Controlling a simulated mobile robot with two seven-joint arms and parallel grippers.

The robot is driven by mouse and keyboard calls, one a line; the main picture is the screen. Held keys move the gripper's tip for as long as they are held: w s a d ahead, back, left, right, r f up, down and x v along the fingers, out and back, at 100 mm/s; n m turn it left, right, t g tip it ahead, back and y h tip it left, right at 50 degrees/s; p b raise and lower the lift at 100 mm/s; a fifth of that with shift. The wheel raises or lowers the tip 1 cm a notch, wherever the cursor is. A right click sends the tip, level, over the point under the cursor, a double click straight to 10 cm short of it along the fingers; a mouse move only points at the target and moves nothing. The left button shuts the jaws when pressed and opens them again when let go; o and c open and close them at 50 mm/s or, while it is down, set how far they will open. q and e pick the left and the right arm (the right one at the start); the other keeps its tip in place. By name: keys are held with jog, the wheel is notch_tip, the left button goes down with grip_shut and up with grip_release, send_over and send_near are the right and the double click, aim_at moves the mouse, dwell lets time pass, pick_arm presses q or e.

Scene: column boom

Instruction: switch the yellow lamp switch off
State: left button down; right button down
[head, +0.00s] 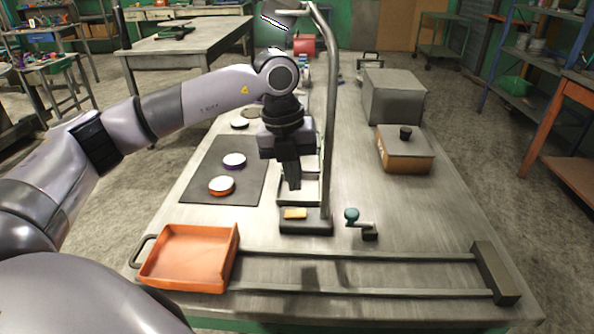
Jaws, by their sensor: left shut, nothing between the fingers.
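The yellow lamp switch (295,213) is a small rocker on the dark base (306,228) of the column lamp. The lamp post (330,120) rises from that base and bends over at the top to a grey lamp head (279,14). My left gripper (294,187) is shut and empty, pointing down just above the switch in the picture. A gap shows between its fingertips and the switch. I cannot tell which way the switch is tipped. My right gripper is not in view.
An orange tray (190,257) sits at the front left beside rails (370,291). A teal-knobbed crank (352,215) stands right of the lamp base. A dark mat (207,188) with an orange and a purple-rimmed disc lies left. A lidded box (405,150) and grey box (394,97) stand right.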

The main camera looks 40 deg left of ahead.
aim_at(301, 216)
pick_arm(q)
jog(key=f, duration=0.5)
jog(key=shift+w+d+f, duration=0.25)
jog(key=shift+d+f, duration=0.1)
jog(key=shift+f, duration=0.55)
